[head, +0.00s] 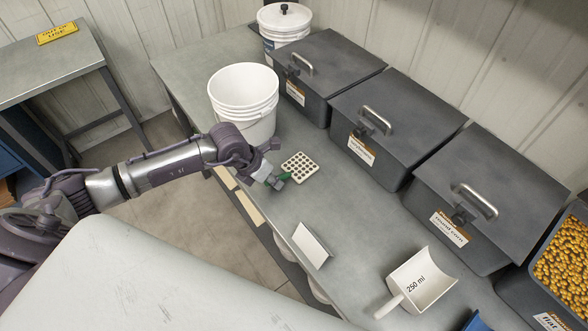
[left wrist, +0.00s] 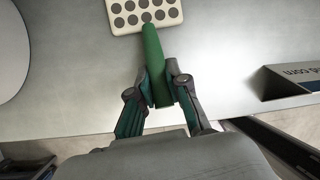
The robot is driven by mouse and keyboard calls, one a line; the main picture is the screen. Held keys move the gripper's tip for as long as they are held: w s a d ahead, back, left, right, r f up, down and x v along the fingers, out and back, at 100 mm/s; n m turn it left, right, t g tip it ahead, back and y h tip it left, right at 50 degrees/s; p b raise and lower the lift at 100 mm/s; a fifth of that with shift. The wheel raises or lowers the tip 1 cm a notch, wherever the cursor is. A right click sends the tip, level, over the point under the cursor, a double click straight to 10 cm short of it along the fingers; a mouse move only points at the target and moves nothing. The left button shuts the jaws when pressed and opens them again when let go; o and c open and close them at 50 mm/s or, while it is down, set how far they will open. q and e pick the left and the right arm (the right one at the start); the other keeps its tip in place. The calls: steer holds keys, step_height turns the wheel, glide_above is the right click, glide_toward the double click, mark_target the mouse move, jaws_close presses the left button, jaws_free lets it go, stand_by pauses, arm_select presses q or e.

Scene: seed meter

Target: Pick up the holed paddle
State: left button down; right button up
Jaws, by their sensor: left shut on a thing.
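The holed paddle is a cream plate (head: 300,168) with rows of dark holes and a green handle. It is on or just over the grey bench near its front edge. My left gripper (head: 277,182) is at the near end of the paddle. In the left wrist view my left gripper (left wrist: 160,90) is shut on the green handle (left wrist: 153,55), one finger on each side. The plate (left wrist: 145,12) points away from me at the top of that view. I cannot tell whether the paddle touches the bench. My right gripper is not in view.
A white bucket (head: 243,95) stands left of the paddle. Several grey lidded bins (head: 395,120) line the back. A folded white card (head: 311,245), a 250 ml scoop (head: 420,282) and an open bin of yellow grain (head: 562,262) are to the right.

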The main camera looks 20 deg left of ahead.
arm_select(q)
steer(key=shift+r+b, duration=0.3)
steer(key=shift+r, duration=0.2)
step_height(320, 180, up, 3)
steer(key=shift+w+f+b, duration=0.1)
steer(key=shift+f+b, duration=0.1)
steer(key=shift+b, duration=0.45)
steer(key=d+r+b, duration=0.3)
steer(key=d+r, duration=0.4)
steer(key=d, duration=0.4)
steer(key=shift+d+r, duration=0.2)
steer(key=shift+d, duration=0.15)
steer(key=c, duration=1.7)
jaws_free()
jaws_close()
